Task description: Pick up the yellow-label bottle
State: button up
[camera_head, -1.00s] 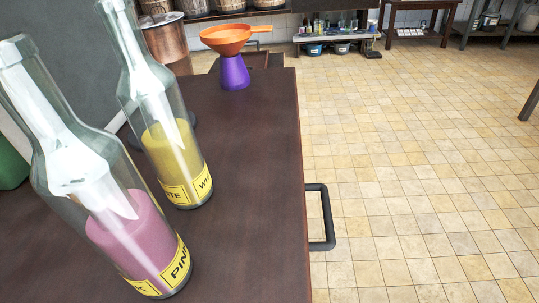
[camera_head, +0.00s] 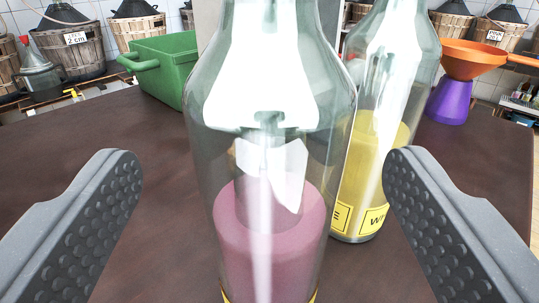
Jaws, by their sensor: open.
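A clear glass bottle with pink liquid (camera_head: 270,245) stands upright close in front of me, in the middle of the view. Only a sliver of its yellow label shows at the bottom edge, and its neck is cut off at the top. A second glass bottle with pale yellow liquid (camera_head: 372,150) stands behind it to the right, partly hidden by it. This one has a yellow label with black letters. My gripper (camera_head: 262,168) is open, with one finger on each side of the pink-filled bottle and clear space between. The right finger overlaps the second bottle in the picture.
The bottles stand on a dark brown table (camera_head: 150,135). A green crate (camera_head: 165,65) stands behind on the left. An orange funnel (camera_head: 475,58) sits on a purple stand (camera_head: 450,100) at the right. Demijohn baskets (camera_head: 72,52) line the back wall.

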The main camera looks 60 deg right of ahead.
jog(key=shift+b+x, duration=0.45)
jog(key=shift+x, duration=2.75)
jog(key=shift+r, duration=0.2)
jog(key=c, duration=1.5)
jog(key=shift+r, duration=0.15)
